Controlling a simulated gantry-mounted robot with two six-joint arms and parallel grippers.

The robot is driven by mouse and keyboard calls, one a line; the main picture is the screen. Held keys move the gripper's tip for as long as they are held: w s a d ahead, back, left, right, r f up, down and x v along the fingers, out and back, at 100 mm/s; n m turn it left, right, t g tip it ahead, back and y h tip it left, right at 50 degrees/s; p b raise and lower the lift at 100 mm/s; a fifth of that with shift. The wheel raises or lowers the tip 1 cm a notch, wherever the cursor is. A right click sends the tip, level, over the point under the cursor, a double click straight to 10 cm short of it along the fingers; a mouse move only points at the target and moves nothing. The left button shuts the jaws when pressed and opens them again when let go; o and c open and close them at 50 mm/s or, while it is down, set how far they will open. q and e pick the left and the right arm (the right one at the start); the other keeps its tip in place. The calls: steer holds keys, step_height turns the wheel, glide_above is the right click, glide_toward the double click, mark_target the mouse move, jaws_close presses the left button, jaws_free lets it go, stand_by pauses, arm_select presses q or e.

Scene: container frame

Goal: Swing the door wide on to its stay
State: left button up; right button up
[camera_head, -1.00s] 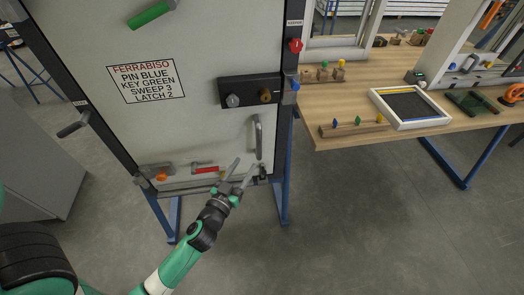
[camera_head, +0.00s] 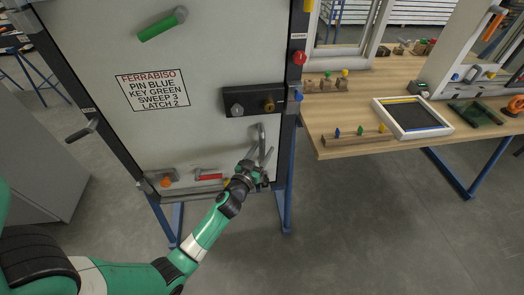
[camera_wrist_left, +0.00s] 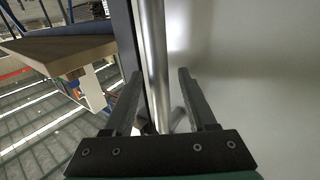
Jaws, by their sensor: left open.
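The pale grey door (camera_head: 203,60) fills the left of the head view and looks shut in its dark frame (camera_head: 62,95). A vertical metal pull handle (camera_head: 262,135) is on its lower right. My left gripper (camera_head: 261,156) is open at the handle's lower part. In the left wrist view, the handle bar (camera_wrist_left: 155,50) runs between the two open fingers (camera_wrist_left: 160,82); I cannot tell if either touches it. I cannot make out the stay. My right gripper is not in view.
A dark lock plate (camera_head: 253,100) with two knobs sits above the handle. A red knob (camera_head: 299,58) and a blue one (camera_head: 297,95) are on the right frame post. A wooden bench (camera_head: 345,95) stands right of the door. The floor in front is clear.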

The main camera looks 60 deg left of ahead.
arm_select(q)
jaws_close()
stand_by(1.3)
